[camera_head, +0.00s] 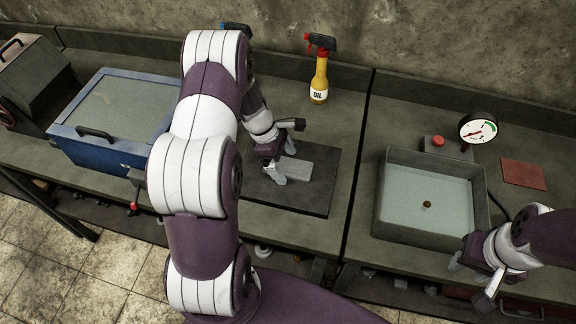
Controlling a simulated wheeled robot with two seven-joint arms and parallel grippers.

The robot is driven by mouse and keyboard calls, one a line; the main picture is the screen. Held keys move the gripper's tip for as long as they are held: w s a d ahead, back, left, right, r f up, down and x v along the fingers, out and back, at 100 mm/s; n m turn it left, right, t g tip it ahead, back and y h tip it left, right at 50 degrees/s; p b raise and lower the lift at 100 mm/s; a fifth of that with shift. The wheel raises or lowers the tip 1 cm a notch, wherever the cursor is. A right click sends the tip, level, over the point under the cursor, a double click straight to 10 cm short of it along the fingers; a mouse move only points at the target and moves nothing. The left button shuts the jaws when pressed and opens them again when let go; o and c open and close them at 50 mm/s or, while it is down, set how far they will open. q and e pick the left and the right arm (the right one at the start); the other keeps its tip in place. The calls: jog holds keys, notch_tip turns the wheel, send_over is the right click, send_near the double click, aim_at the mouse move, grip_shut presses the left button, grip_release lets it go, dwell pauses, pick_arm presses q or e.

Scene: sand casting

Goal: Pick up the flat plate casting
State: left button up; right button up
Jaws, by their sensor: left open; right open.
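The flat plate casting (297,170) is a light grey rectangular plate. It lies flat on a dark square mat (318,202) on the bench. My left gripper (282,162) is open at the left end of the plate, with its fingers pointing down. One finger shows near the plate's front left corner and the other near its back edge. I cannot tell whether they touch the plate. My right gripper (471,281) is open and empty, low at the right by the bench's front edge.
A blue box with a glass lid (90,148) stands at the left. A yellow oil spray bottle (319,82) stands behind the mat. A water-filled basin (385,210), a round gauge (477,129) and a reddish pad (523,173) are at the right. My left arm hides part of the bench.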

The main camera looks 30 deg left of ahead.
pick_arm(q)
jog(key=shift+d, duration=0.15)
jog(key=c, duration=1.4)
jog(key=shift+r, duration=0.1)
